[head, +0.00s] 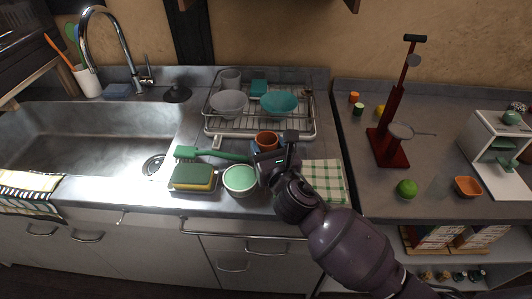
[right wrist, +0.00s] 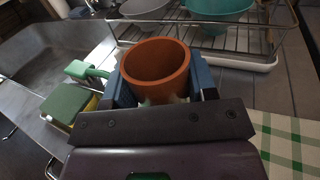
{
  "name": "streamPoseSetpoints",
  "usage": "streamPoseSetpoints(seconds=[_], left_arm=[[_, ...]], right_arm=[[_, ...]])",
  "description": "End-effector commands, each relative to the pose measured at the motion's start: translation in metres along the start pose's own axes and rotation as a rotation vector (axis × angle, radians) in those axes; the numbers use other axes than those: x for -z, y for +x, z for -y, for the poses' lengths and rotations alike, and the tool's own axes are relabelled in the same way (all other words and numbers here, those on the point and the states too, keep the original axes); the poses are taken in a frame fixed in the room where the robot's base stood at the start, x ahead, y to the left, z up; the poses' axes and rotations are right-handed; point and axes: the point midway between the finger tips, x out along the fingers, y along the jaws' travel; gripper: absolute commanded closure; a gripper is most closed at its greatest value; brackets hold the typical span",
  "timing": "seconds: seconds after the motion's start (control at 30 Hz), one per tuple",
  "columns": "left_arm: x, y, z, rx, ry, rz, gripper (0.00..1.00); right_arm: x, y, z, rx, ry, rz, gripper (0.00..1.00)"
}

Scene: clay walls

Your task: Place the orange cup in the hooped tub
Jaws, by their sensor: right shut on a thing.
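The orange cup (head: 266,138) is upright, with its open top showing. In the right wrist view the cup (right wrist: 157,70) sits between the blue fingers of my right gripper (right wrist: 160,84), which is shut on it. In the head view my right gripper (head: 268,150) is over the counter between the sink and the checked cloth. A round tub (head: 240,191), pale outside and green inside, stands just in front and left of the gripper; I cannot make out hoops on it. The cup's underside is hidden, so I cannot tell its height. My left gripper is not in view.
A dish rack (head: 262,127) with bowls stands behind the cup. A green brush (head: 215,154) and a sponge (head: 192,177) lie to the left, near the sink (head: 75,135). A checked cloth (head: 325,180) lies to the right. A red stand (head: 390,120) is on the right counter.

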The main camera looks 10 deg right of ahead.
Motion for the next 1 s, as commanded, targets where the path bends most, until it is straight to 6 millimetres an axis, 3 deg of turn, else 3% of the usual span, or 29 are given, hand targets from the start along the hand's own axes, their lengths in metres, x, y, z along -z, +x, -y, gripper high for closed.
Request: streamPoseSetpoints(seconds=[0.03,0.1,0.47,0.87,0.9,0.93,1.0], left_arm=[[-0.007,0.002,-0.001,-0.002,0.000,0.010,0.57],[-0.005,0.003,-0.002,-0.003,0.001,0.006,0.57],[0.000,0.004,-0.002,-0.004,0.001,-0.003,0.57],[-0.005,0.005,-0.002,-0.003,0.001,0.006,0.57],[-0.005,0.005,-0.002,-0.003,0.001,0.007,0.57],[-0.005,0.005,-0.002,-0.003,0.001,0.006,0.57],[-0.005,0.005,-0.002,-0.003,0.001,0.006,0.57]], right_arm=[[0.014,0.000,0.000,0.001,0.002,-0.008,0.76],[0.020,0.000,0.000,0.002,0.003,-0.006,0.76],[0.020,0.000,0.000,0.000,0.000,0.001,0.76],[0.033,0.000,0.001,0.002,0.000,-0.006,0.76],[0.034,0.000,0.001,0.002,0.000,-0.007,0.81],[0.034,0.000,0.001,0.002,0.001,-0.008,0.44],[0.034,0.000,0.001,0.002,0.000,-0.007,0.33]])
